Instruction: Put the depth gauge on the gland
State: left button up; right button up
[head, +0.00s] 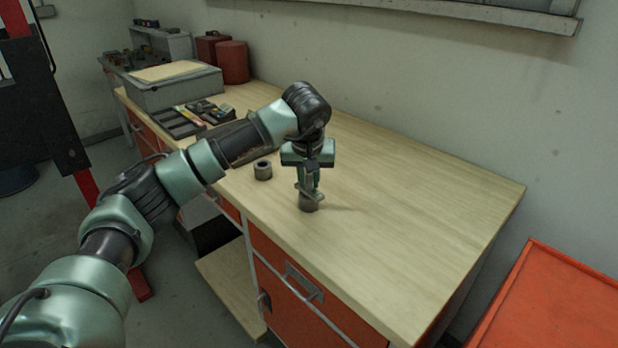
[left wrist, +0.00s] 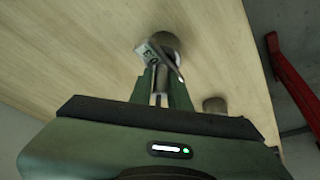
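The depth gauge (left wrist: 148,52) shows in the left wrist view as a thin grey bar with a small pale lettered plate. It lies across or just above the top of a short grey cylinder (left wrist: 170,42), probably the gland; I cannot tell whether they touch. In the head view the gauge (head: 309,190) is between my left gripper and this cylinder (head: 308,204), which stands on the bench. My left gripper (head: 308,183) points down above the cylinder, its fingers close together on the gauge's stem. It also shows in the left wrist view (left wrist: 160,90). My right gripper is out of view.
A second short hollow cylinder (head: 263,170) stands on the wooden bench (head: 420,220), to the left. A tray of small tools (head: 190,118), a grey case (head: 170,88) and red canisters (head: 232,62) are farther back. The bench right of the gripper is clear.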

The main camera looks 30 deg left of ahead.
pick_arm(q)
jog(key=shift+o, duration=1.1)
jog(key=shift+r, duration=0.2)
jog(key=shift+s+r, duration=0.1)
jog(key=shift+r, duration=0.25)
jog(key=b+v, duration=0.1)
jog(key=v, duration=1)
jog(key=shift+s+d, duration=0.1)
